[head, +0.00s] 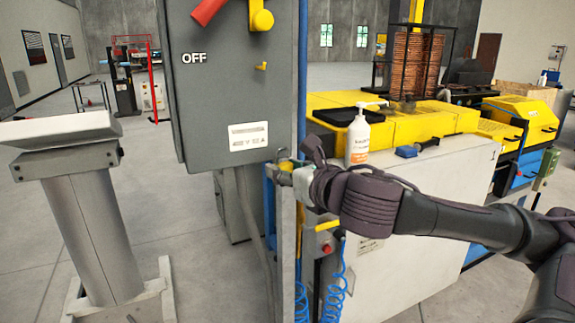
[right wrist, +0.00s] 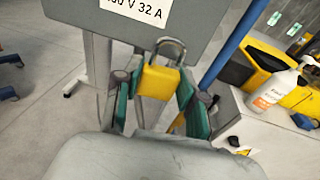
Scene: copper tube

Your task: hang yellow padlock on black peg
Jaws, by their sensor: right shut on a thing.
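My right gripper (head: 286,172) reaches in from the right, below the lower right corner of the grey switch cabinet. In the right wrist view the gripper (right wrist: 155,88) is shut on the yellow padlock (right wrist: 157,82), one finger on each side of its body. The padlock's grey shackle (right wrist: 172,46) points up, in front of the cabinet face in that view. I cannot make out a black peg in either view. My left gripper is not in view.
The grey cabinet (head: 230,100) has a red lever, a yellow knob (head: 262,19) and a small yellow hook (head: 261,66). A blue pole (head: 301,60) stands at its right edge. A white bottle (head: 358,138) stands on the machine top. A grey pedestal (head: 92,235) stands left.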

